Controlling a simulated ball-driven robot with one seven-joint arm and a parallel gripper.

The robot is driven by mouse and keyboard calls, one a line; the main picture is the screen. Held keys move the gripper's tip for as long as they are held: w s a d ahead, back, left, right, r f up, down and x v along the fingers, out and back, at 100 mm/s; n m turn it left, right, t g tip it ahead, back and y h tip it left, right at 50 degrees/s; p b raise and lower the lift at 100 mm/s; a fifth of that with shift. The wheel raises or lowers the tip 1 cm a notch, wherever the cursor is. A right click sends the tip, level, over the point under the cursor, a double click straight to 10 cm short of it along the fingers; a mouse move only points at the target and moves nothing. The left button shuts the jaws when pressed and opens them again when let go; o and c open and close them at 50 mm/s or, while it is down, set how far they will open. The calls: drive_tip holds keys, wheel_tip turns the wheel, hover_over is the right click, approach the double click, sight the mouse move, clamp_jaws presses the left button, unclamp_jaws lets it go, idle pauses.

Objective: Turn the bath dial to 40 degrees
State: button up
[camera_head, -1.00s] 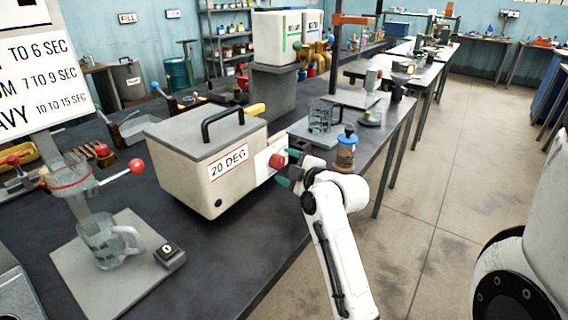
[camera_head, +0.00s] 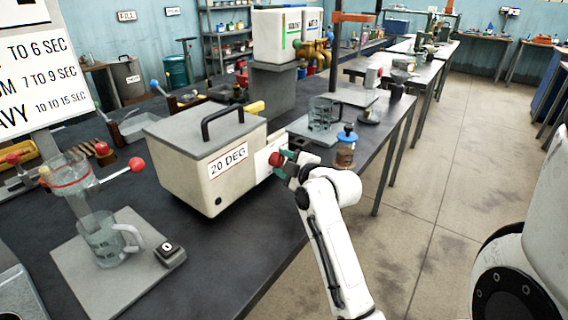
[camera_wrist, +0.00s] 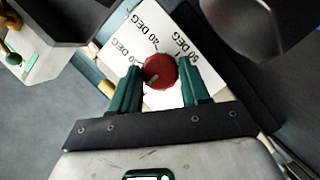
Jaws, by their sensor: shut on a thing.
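The bath is a cream box (camera_head: 188,170) with a grey lid and black handle, on the dark bench. Its front sign reads 20 DEG (camera_head: 228,161). The red dial (camera_head: 276,159) sits on a white plate on its right side. In the wrist view the dial (camera_wrist: 160,71) shows a small pale mark toward its lower left. Printed degree labels (camera_wrist: 143,40) surround it, partly hidden and tilted. My gripper (camera_head: 284,163) is shut on the dial, with one green finger on each side of it in the wrist view (camera_wrist: 161,77).
A glass jug (camera_head: 322,116) stands behind the bath, and a blue-capped amber jar (camera_head: 346,147) stands close to the right of my gripper. A glass mug (camera_head: 108,240) stands on a plate at the left front. Floor (camera_head: 430,180) is clear to the right.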

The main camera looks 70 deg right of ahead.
drive_tip(key=shift+c, duration=0.8)
